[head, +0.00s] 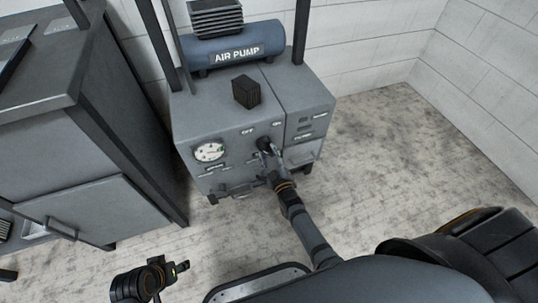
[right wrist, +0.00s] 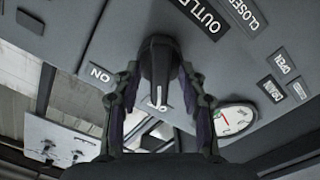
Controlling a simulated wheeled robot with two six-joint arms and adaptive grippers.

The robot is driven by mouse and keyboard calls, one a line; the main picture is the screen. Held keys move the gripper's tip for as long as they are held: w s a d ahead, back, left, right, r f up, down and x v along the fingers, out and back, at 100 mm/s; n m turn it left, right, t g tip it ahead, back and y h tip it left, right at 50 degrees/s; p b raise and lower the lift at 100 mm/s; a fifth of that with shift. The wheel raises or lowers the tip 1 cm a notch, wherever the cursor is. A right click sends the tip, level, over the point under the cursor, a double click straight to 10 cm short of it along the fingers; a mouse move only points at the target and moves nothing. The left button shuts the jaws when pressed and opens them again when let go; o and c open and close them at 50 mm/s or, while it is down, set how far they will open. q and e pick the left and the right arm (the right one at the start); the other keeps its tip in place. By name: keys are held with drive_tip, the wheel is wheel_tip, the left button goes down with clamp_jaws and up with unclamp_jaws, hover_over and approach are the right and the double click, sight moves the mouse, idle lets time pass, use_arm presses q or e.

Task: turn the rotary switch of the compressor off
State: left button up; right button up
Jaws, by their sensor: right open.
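The compressor (head: 225,105) is a grey cabinet with a blue tank marked AIR PUMP. Its black rotary switch (head: 264,143) sits on the front panel below the OFF and ON labels. In the right wrist view the switch (right wrist: 158,60) shows a white mark directed toward the partly hidden OFF label; the ON label (right wrist: 101,74) is to its left. My right gripper (head: 268,154) is at the switch. In the right wrist view its open fingers (right wrist: 158,92) stand on either side of the switch; contact is unclear. My left gripper (head: 180,267) is low at the left, its jaws unclear.
A round gauge (head: 209,152) is left of the switch. A black block (head: 246,91) stands on the cabinet top. A large grey cabinet (head: 95,195) stands at the left. The floor (head: 400,150) at the right is clear up to the white walls.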

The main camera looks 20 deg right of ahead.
drive_tip(key=s, duration=1.2)
drive_tip(key=shift+d, duration=0.2)
drive_tip(key=shift+d+f, duration=0.1)
